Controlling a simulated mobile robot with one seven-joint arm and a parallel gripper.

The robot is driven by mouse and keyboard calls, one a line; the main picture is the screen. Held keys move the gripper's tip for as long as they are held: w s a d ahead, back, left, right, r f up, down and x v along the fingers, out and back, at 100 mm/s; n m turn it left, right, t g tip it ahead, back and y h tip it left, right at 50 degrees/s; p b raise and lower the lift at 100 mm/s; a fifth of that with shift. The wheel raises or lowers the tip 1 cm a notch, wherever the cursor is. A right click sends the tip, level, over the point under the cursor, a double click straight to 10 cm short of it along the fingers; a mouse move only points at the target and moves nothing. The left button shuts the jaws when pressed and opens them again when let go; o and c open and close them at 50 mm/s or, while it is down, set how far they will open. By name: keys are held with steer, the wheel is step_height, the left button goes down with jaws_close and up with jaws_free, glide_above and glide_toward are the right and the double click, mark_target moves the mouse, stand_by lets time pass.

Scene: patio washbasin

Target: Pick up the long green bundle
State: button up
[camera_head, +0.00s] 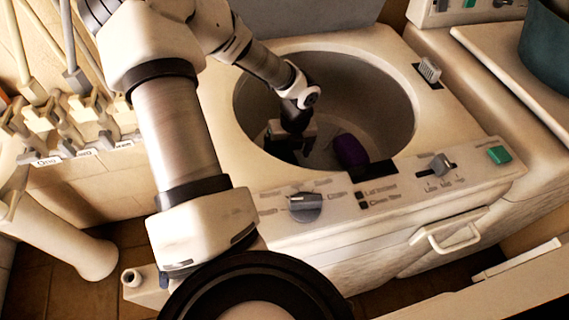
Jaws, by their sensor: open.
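I see no long green bundle in this view. My gripper (289,148) reaches down into the round tub (385,100) of the washer, near its left side. Its dark fingers are open, and I cannot make out anything between them. A dark purple object (351,152) lies in the tub to the right of my gripper, apart from it. The front part of the tub floor is hidden behind the washer's rim, and my gripper covers some of the left part.
The washer's front panel (335,205) carries a grey knob (305,207), a slider (440,165) and a green button (499,155). A dark teal pot (548,45) stands at the right. Pale pipes and taps (75,115) line the left wall.

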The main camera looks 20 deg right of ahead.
mark_target(286, 158)
steer(key=shift+a+f+p, duration=0.15)
steer(key=shift+f+p, duration=0.1)
steer(key=shift+f, duration=0.75)
steer(key=shift+a+f+p, duration=0.15)
steer(key=shift+f+p, duration=0.1)
steer(key=shift+f, duration=0.7)
steer(key=c, duration=1.3)
steer(key=shift+o, duration=0.2)
steer(key=shift+r, duration=0.1)
